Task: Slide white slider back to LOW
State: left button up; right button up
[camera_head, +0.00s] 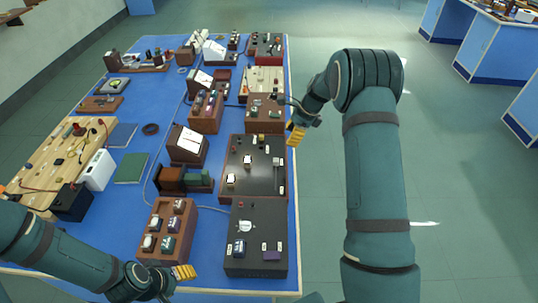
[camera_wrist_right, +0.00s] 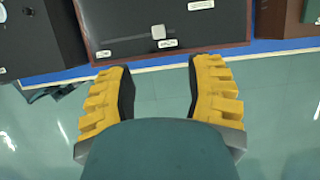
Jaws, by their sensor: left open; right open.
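The white slider's small pale knob (camera_wrist_right: 158,32) sits near the right end of a slot on a dark panel (camera_wrist_right: 120,20) in the right wrist view. Small white labels lie by both ends of the slot; I cannot read them surely. In the head view the knob seems to be the pale spot (camera_head: 277,160) at the right side of the black box (camera_head: 255,185). My right gripper (camera_wrist_right: 160,68) is open and empty, apart from the knob, over the floor just off the bench edge; it also shows in the head view (camera_head: 297,133). My left gripper (camera_head: 186,272) is open, low at the bench's near side.
Another dark box (camera_head: 255,215) stands nearer on the blue bench (camera_head: 215,279). Brown boxes with switches (camera_head: 165,210) and meters stand to the left. A wooden board (camera_head: 60,150) lies at far left. Floor to the right of the bench is clear.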

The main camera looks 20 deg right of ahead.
aim_at(276, 160)
jog(key=x, duration=1.3)
jog(key=shift+s+a+f, duration=0.1)
jog(key=shift+s+f, duration=0.05)
jog(key=shift+f, duration=0.1)
jog(key=shift+c, duration=0.4)
grip_shut()
